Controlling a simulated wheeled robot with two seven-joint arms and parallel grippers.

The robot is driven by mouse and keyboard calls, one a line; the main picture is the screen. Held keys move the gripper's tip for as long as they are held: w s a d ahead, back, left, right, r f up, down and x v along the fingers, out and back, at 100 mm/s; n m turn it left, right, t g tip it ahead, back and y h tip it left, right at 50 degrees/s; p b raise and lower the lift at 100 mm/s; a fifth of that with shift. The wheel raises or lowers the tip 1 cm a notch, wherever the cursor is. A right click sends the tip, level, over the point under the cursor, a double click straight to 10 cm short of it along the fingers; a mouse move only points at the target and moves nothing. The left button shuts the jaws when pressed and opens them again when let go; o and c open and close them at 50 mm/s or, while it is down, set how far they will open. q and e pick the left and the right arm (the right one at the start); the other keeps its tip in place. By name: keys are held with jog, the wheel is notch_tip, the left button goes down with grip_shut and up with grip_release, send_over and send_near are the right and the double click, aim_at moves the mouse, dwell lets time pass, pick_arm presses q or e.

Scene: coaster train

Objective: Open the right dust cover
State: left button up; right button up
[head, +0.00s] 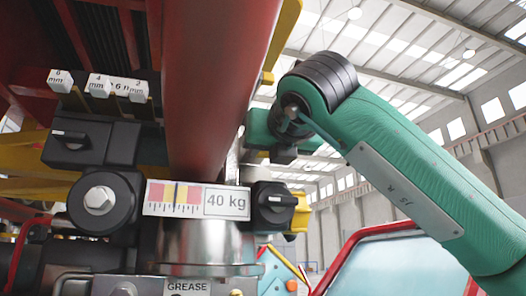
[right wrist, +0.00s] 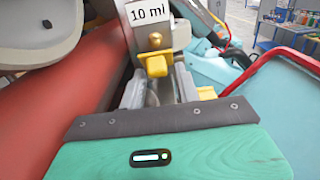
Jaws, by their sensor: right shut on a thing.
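My right gripper (right wrist: 161,76) is in the right wrist view, its two grey fingers closed at a yellow tab (right wrist: 155,65) below a brass knob (right wrist: 155,40). The tab sits under a white "10 ml" label (right wrist: 149,13). I cannot tell for sure that this tab belongs to the right dust cover. In the head view my green right arm comes in from the right and its gripper end (head: 262,145) is partly hidden behind the red column. A black fitting with a knob (head: 272,202) sits below it. My left gripper is not in view.
A thick red column (head: 210,85) fills the middle of the head view and lies close on the left in the wrist view. A red-framed blue panel (head: 385,268) stands at lower right.

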jog(key=shift+a+f, duration=0.1)
jog(key=shift+f, duration=0.35)
jog(key=shift+f+b, duration=0.2)
jog(key=shift+b, duration=0.15)
jog(key=shift+f, duration=0.15)
grip_shut()
jog(key=shift+f+b, duration=0.1)
jog(key=shift+b, duration=0.25)
jog(key=shift+w+f+b, duration=0.1)
jog(key=shift+f+b, duration=0.35)
jog(key=shift+b, duration=0.2)
